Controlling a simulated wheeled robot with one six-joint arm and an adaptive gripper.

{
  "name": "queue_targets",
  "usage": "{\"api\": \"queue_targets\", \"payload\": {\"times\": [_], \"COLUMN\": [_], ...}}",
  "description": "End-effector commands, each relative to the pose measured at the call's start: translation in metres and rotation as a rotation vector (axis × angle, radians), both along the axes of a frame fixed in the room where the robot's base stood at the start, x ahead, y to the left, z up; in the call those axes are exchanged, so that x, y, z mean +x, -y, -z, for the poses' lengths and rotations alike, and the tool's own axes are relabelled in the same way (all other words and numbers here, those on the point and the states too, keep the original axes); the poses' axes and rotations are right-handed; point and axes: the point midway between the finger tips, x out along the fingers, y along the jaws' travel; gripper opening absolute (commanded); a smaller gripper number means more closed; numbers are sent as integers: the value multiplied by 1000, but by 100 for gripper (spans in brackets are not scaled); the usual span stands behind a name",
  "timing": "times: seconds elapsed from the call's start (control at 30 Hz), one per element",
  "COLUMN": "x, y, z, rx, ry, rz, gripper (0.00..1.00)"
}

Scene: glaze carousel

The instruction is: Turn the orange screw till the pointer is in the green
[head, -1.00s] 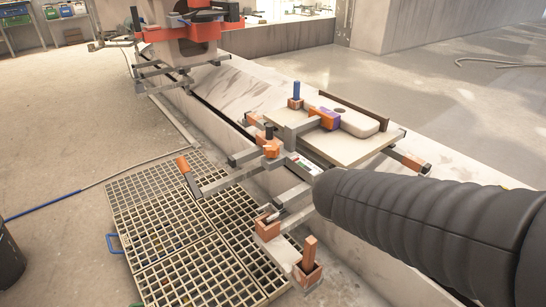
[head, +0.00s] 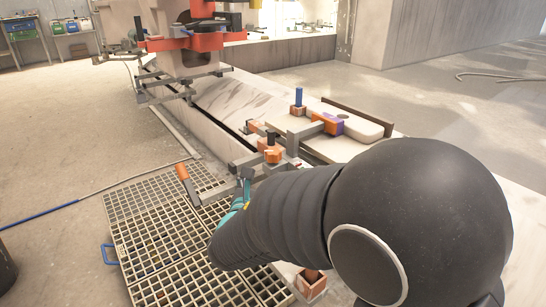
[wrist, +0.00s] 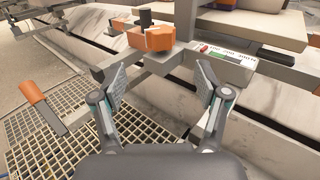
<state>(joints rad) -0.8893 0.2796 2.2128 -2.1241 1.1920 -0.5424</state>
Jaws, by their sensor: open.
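An orange clamp piece with a black knob (wrist: 152,38) sits on a grey bar in the wrist view, above and beyond my fingers. It also shows in the head view (head: 272,155). An orange handle (wrist: 32,92) is on a bar at the left, also in the head view (head: 183,172). I cannot tell which one is the screw. A white gauge plate (wrist: 236,58) with red and green marks is at the upper right; its pointer is too small to read. My gripper (wrist: 161,80) is open and empty, short of the orange piece. My arm hides much of it in the head view.
A blue peg (head: 298,97) and a purple-and-orange clamp (head: 330,124) stand close by. A floor grating (head: 155,235) lies left below. Grey bars cross near my fingers.

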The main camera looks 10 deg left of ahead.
Motion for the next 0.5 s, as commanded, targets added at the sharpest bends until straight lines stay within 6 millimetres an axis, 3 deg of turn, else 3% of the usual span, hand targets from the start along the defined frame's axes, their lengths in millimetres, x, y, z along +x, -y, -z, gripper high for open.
{"api": "queue_targets", "payload": {"times": [0.3,0.5], "x": [62,92], "y": [3,3], "z": [1,1], "rx": [1,2], "ry": [0,-1], "rz": [4,3], "gripper": [74,74]}}
